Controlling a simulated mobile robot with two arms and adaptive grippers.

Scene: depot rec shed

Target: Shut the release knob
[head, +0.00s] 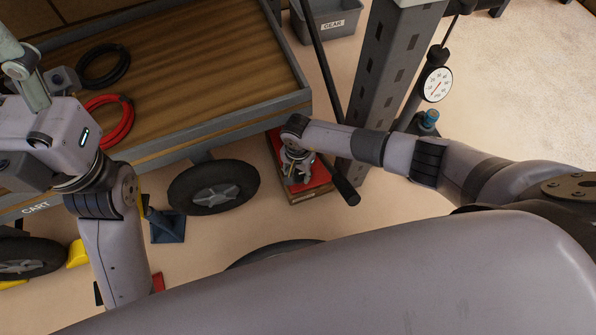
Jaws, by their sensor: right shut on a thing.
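My right gripper (300,176) points down over a red-topped unit (319,179) on the floor, between the cart and the slotted grey post. It is shut on a small part at the top of this unit, which appears to be the release knob. The knob itself is hidden behind the fingers, so its turn cannot be seen. A long black bar with a thick grip (345,189) passes just right of the gripper. My left arm is at the left, over the cart; its fingertips are not clear.
The wooden-topped cart (200,60) carries a black coil (104,66) and a red coil (112,134). Its wheel (213,187) stands left of the red unit. The slotted post (385,70), a dial gauge (436,84) and a blue fitting (431,118) are close to my right arm. A grey bin (330,22) stands behind.

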